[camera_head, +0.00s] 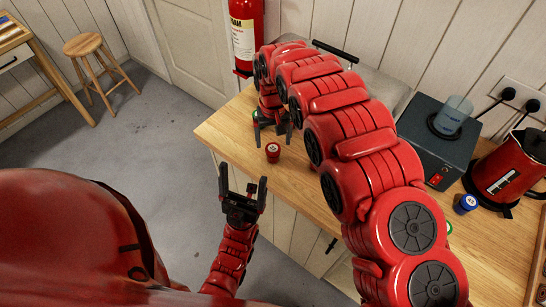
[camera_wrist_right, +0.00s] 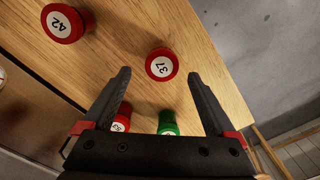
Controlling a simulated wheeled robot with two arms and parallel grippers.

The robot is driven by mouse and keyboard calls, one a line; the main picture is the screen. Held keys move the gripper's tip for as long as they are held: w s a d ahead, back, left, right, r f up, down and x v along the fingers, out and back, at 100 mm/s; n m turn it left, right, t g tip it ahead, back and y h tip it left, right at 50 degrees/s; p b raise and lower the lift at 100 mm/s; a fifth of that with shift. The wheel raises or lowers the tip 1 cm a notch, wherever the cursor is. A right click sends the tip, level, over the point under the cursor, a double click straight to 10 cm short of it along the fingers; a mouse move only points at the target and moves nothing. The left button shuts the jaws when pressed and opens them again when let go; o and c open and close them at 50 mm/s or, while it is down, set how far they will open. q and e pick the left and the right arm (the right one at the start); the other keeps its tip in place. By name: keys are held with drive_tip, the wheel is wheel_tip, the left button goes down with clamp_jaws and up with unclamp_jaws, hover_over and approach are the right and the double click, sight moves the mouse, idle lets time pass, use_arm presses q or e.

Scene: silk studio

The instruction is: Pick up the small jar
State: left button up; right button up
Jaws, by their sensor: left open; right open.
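Several small jars with numbered white labels stand on the wooden counter (camera_head: 232,138). One red jar (camera_head: 273,152) shows near the counter's front edge in the head view. In the right wrist view, a red jar (camera_wrist_right: 161,66) lies between and beyond my right fingertips. Another red jar (camera_wrist_right: 66,24) is at upper left. A red jar (camera_wrist_right: 122,120) and a green jar (camera_wrist_right: 168,124) are partly hidden by the gripper body. My right gripper (camera_head: 272,139) is open, pointing down just behind the red jar. My left gripper (camera_head: 243,178) is open and empty in front of the counter.
A blue jar (camera_head: 466,204) stands at right, beside a red kettle (camera_head: 505,172) and a dark grey appliance (camera_head: 437,140). A fire extinguisher (camera_head: 246,35) hangs behind the counter. A stool (camera_head: 85,45) stands far left. The floor (camera_head: 150,130) left of the counter is clear.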

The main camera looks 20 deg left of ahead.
sight(273, 149)
drive_tip(key=shift+f, duration=0.15)
drive_tip(key=shift+f+p, duration=0.3)
drive_tip(key=shift+p, duration=0.15)
drive_tip(key=f+p, duration=0.2)
drive_tip(key=f, duration=0.1)
drive_tip(key=shift+s+f, duration=0.15)
drive_tip(key=shift+s, duration=0.25)
drive_tip(key=shift+f+p, duration=0.3)
drive_tip(key=shift+w+d+f, duration=0.1)
drive_tip(key=shift+f, duration=0.4)
clamp_jaws()
